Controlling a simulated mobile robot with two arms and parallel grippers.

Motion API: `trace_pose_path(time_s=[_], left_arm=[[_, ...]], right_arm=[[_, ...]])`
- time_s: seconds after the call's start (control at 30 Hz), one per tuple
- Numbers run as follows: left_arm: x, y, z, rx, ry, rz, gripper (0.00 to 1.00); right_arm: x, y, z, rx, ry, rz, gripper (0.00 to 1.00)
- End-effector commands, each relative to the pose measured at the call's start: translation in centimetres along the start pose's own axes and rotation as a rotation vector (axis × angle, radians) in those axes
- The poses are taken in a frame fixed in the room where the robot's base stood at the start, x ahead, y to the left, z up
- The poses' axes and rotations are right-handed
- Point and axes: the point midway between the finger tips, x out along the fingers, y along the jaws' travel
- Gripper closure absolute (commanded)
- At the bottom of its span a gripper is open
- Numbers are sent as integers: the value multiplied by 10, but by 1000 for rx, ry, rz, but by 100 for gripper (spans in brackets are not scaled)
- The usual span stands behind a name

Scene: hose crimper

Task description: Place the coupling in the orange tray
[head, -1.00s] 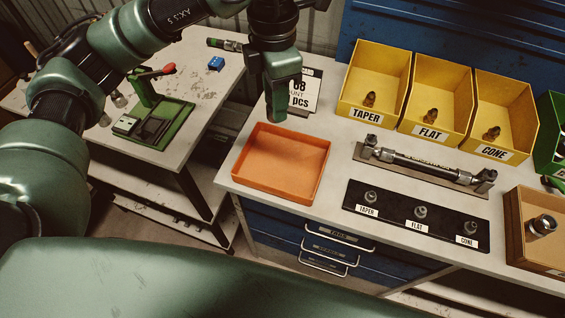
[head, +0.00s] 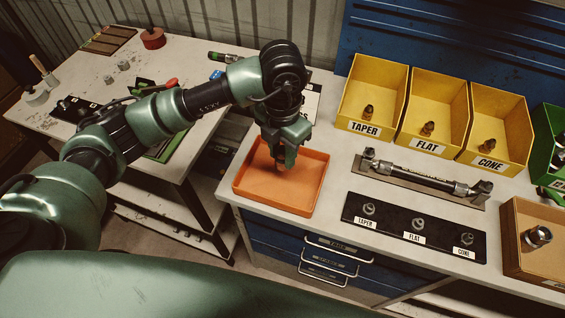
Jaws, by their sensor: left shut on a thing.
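The orange tray (head: 311,178) stands on the light workbench at the middle of the head view, and its visible floor is bare. My left gripper (head: 282,163) points down over the tray, with its fingertips at or just above the floor inside the walls. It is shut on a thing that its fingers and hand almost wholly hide. I take this to be the coupling, but its shape cannot be made out. Whether it touches the tray floor cannot be told. My right gripper is not in view.
Yellow bins (head: 369,96) stand behind, right of the tray. A hose assembly (head: 420,177) on a stand and a black labelled strip (head: 414,229) with fittings lie to its right. A brown box (head: 519,246) holds a metal fitting. My left arm crosses the side table (head: 75,80).

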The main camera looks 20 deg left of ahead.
Motion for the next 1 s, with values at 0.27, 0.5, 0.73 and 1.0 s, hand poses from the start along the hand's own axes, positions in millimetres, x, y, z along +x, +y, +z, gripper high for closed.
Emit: trace_pose_path(time_s=[0.27, 0.5, 0.73, 1.0], left_arm=[[28, 0, -1, 0, 3, -1, 100], [54, 0, 0, 1, 0, 0, 100], [55, 0, 0, 1, -1, 0, 100], [58, 0, 0, 1, 0, 0, 47]], right_arm=[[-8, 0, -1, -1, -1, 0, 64], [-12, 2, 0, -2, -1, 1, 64], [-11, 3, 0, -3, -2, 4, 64], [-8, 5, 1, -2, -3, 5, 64]])
